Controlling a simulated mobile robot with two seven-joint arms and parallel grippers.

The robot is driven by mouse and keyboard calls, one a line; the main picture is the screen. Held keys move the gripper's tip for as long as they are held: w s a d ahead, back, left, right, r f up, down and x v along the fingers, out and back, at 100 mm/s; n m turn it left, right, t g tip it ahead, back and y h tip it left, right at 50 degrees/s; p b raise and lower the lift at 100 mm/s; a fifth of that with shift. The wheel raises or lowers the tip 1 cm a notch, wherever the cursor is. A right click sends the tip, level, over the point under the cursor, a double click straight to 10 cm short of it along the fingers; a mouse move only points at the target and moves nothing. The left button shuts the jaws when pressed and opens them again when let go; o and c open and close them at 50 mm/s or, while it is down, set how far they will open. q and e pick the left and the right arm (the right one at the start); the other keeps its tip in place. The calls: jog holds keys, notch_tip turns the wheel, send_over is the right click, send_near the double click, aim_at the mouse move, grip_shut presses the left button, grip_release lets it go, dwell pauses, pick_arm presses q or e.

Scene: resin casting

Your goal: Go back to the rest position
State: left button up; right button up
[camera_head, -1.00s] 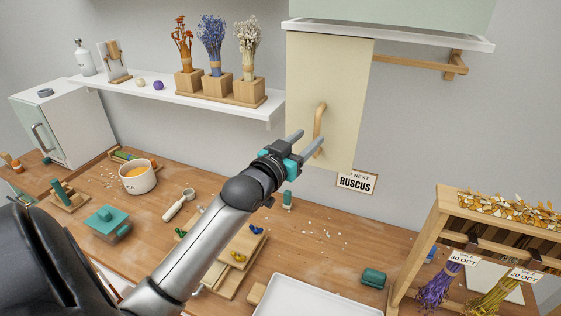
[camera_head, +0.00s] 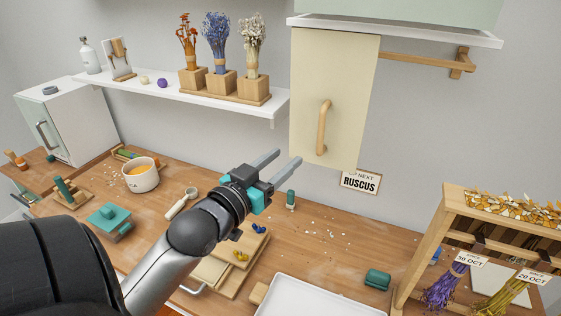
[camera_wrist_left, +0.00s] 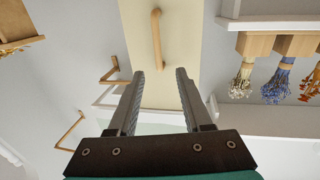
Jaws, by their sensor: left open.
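My left gripper (camera_head: 281,165) is open and empty in the head view, in the air above the workbench. Its fingers point up and right, below and left of the cream cabinet door's wooden handle (camera_head: 323,127). In the left wrist view, the two fingers (camera_wrist_left: 158,85) stand apart with nothing between them. The cream door (camera_wrist_left: 185,50) and its handle (camera_wrist_left: 157,38) lie beyond the fingertips, apart from them. My right gripper is not in view.
The workbench (camera_head: 325,250) holds a cup (camera_head: 141,175), a teal-lidded block (camera_head: 109,221), a white tray (camera_head: 310,300) and several small items. A wooden rack (camera_head: 440,225) with dried flowers stands at the right. A white shelf (camera_head: 170,92) with vases (camera_head: 221,82) runs along the wall.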

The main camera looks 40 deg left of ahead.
pick_arm(q)
jog(key=shift+f, duration=0.1)
dwell(0.4)
jog(key=s+d+f+m+g, duration=0.1)
jog(key=s+d+f+g, duration=0.25)
jog(key=f, duration=0.25)
jog(key=s+d+f+g+h, duration=0.1)
jog(key=s+d+f+g, duration=0.25)
jog(key=f, duration=0.35)
jog(key=s+d+f+m+g, duration=0.1)
jog(key=s+d+f+g, duration=0.25)
jog(key=f, duration=0.25)
jog(key=s+d+f+m+g, duration=0.1)
jog(key=s+d+f+g, duration=0.3)
jog(key=s+d, duration=0.3)
notch_tip(320, 180, down, 30)
jog(key=s+a+f+g+b, duration=0.1)
jog(key=s+a+b, duration=0.15)
jog(key=b, duration=0.55)
jog(key=s+a+f+b, duration=0.1)
jog(key=s+f+b, duration=0.2)
jog(key=s+f, duration=0.4)
jog(key=s+f+g+b, duration=0.1)
jog(key=s+f+b, duration=0.3)
jog(key=s+f, duration=0.4)
notch_tip(320, 180, down, 5)
jog(key=shift+s+a+r+h, duration=0.1)
jog(key=shift+s+a+h, duration=0.1)
jog(key=shift+a+h, duration=0.15)
